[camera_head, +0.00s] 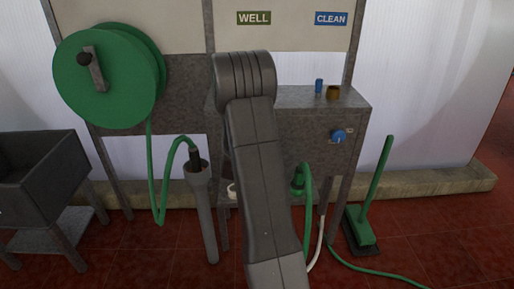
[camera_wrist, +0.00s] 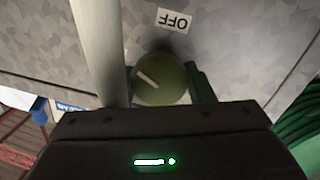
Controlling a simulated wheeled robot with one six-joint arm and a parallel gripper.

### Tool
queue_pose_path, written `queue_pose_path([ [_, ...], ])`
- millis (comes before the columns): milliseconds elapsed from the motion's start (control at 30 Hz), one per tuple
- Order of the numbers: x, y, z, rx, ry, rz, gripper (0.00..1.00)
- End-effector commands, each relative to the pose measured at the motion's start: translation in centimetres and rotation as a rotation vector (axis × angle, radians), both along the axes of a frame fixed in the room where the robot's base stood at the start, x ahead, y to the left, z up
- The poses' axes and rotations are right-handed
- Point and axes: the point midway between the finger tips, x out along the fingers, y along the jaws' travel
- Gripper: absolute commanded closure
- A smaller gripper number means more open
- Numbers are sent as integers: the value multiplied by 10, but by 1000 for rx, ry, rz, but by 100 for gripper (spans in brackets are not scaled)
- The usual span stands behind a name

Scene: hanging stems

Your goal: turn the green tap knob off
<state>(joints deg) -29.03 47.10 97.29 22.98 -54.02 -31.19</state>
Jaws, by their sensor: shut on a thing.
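The green tap knob (camera_wrist: 168,88) is round with a short white line on its face. It shows in the wrist view, on a mottled grey panel. The white line slants and does not point at the OFF label (camera_wrist: 174,20), which appears upside down above the knob. My gripper (camera_wrist: 161,80) has a dark finger on either side of the knob and is shut on it. In the head view my arm hides the green knob and my gripper.
A blue knob (camera_head: 338,136) is on the right of the grey cabinet (camera_head: 290,112). A blue cup (camera_head: 319,86) and a brown pot (camera_head: 333,92) stand on top. A green hose reel (camera_head: 120,80) hangs left. A green broom (camera_head: 372,200) stands right.

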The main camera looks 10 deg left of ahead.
Motion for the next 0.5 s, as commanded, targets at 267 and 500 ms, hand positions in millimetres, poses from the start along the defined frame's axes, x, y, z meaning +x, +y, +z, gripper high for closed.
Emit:
queue_pose_path([
  [267,0,-1,-5,256,69,0,74],
  [500,0,-2,-5,475,133,0,74],
])
